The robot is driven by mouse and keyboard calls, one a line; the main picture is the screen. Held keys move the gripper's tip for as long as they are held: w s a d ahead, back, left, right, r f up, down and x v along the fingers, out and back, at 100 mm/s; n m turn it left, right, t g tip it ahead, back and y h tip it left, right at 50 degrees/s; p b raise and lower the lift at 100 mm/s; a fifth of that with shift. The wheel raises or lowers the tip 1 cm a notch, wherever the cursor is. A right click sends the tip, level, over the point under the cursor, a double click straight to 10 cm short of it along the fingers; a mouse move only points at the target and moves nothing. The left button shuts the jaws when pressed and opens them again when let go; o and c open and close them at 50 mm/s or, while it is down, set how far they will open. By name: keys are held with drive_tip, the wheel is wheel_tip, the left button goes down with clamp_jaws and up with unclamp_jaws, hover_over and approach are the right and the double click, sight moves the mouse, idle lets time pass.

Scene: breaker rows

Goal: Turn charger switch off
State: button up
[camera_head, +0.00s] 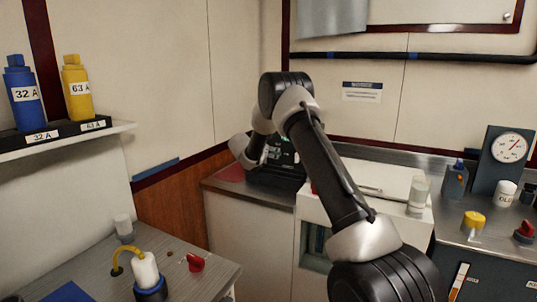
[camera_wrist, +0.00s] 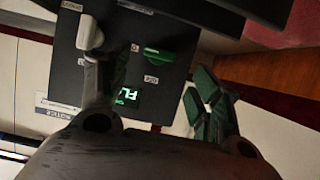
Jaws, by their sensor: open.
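A black control panel (camera_wrist: 120,25) fills the upper left of the wrist view, turned on its side. It carries a pale lever or knob (camera_wrist: 90,33), a green part (camera_wrist: 152,55) and a lit green display (camera_wrist: 128,97) partly hidden by my gripper. Small white labels sit by the controls; they are too small to read surely, so I cannot tell which control is the charger switch. My gripper (camera_wrist: 155,72) is open and empty, its left finger over the panel near the pale knob; contact cannot be told. In the head view the panel (camera_head: 286,152) is mostly behind my arm.
A steel-topped counter (camera_head: 455,238) on the right holds a gauge (camera_head: 510,147) and bottles. A lower-left table (camera_head: 195,285) bears a white bottle (camera_head: 146,270) and a red knob (camera_head: 194,262).

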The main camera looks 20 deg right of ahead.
sight(274, 153)
drive_tip(key=x, duration=0.5)
drive_tip(key=shift+w+d+f, duration=0.15)
drive_tip(key=shift+d+f, duration=0.1)
drive_tip(key=shift+d, duration=0.05)
drive_tip(key=c, duration=1)
